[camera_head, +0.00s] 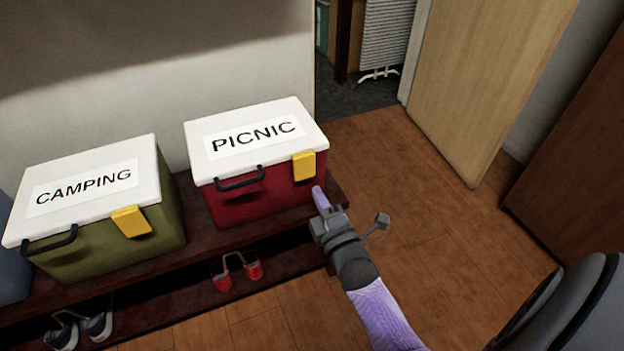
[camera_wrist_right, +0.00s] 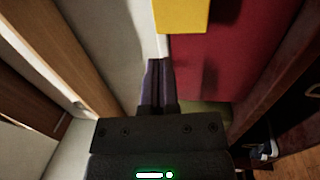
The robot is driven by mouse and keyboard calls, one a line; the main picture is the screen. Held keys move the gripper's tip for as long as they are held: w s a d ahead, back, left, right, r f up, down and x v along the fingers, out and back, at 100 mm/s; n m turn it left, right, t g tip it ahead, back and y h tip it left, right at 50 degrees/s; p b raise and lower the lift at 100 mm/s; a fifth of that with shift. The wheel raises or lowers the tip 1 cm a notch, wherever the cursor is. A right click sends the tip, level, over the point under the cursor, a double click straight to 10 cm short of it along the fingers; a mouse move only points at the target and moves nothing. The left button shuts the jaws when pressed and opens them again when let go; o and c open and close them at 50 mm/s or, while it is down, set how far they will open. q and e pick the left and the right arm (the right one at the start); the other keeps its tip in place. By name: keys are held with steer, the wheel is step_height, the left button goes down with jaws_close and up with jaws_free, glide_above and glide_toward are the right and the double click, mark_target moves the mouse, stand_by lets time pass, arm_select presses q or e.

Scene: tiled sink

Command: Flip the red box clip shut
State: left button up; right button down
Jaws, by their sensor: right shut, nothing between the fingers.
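The red box (camera_head: 255,204) with a white lid labelled PICNIC (camera_head: 284,114) sits on the dark bench. Its yellow clip (camera_head: 304,166) hangs from the lid's front edge near the right corner and seems to stand out from the red wall, casting a shadow below. In the wrist view the clip (camera_wrist_right: 182,14) is at the top, with the red wall (camera_wrist_right: 215,75) beneath. My right gripper (camera_head: 319,196) is shut and empty, just right of and below the clip. Its fingers (camera_wrist_right: 157,75) point toward the clip's side, apart from it. My left gripper is not in view.
A green CAMPING box (camera_head: 100,250) with its own yellow clip (camera_head: 130,221) stands left on the same bench (camera_head: 195,235). Red shoes (camera_head: 238,272) and dark shoes (camera_head: 80,330) lie below. Open wooden floor (camera_head: 420,200) is at the right, before a wooden door (camera_head: 490,75).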

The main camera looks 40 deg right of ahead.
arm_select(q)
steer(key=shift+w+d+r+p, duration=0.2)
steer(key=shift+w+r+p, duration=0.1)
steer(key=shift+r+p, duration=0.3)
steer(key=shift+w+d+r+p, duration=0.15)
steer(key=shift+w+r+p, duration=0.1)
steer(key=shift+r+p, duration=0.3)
arm_select(e)
steer(key=r+v, duration=0.1)
steer(key=v, duration=0.5)
steer(key=shift+s, duration=0.35)
steer(key=shift+f, duration=0.1)
